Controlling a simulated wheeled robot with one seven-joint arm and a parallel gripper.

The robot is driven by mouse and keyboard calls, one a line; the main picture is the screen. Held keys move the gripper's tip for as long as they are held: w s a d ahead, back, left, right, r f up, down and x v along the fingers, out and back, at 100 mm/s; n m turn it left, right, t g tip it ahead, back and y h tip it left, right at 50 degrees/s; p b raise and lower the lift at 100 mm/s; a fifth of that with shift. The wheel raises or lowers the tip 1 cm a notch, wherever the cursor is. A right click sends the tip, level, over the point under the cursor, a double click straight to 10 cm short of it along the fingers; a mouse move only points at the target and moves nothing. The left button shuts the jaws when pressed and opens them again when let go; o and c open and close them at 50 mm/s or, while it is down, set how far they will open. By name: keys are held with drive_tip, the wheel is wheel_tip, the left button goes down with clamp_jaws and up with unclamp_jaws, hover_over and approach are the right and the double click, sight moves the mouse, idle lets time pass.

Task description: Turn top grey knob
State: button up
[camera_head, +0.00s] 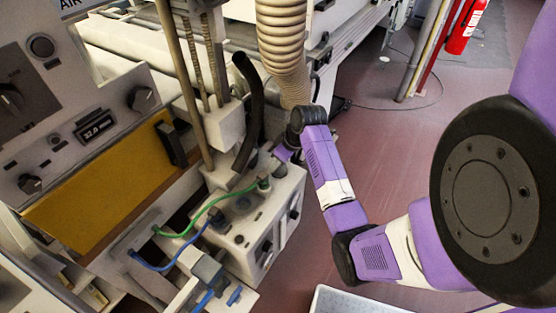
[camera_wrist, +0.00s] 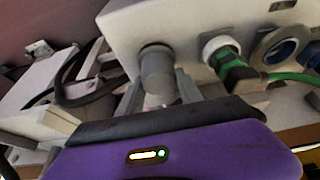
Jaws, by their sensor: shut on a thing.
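The grey knob (camera_wrist: 157,75) is a short round cylinder standing out from the pale control box (camera_wrist: 200,22) in the wrist view. My gripper (camera_wrist: 159,88) has one finger on each side of the knob and is shut on it. In the head view, my gripper (camera_head: 284,151) reaches the top back corner of the pale control box (camera_head: 231,240) from the right. There the grey knob is too small and too covered by my gripper to make out clearly.
A green cable (camera_head: 203,216) and a blue cable (camera_head: 172,262) plug into the box, left of my gripper. A black hose (camera_head: 252,105) and a ribbed beige duct (camera_head: 283,45) rise close by. Dark knobs (camera_head: 265,252) sit on the box's front face. Open floor (camera_head: 375,150) lies right.

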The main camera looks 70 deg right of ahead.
drive_tip(key=o, duration=1.4)
drive_tip(key=shift+c, duration=0.2)
drive_tip(key=v, duration=0.7)
drive_tip(key=shift+r+b, duration=0.35)
drive_tip(key=shift+r, duration=0.05)
drive_tip(key=shift+s, duration=0.2)
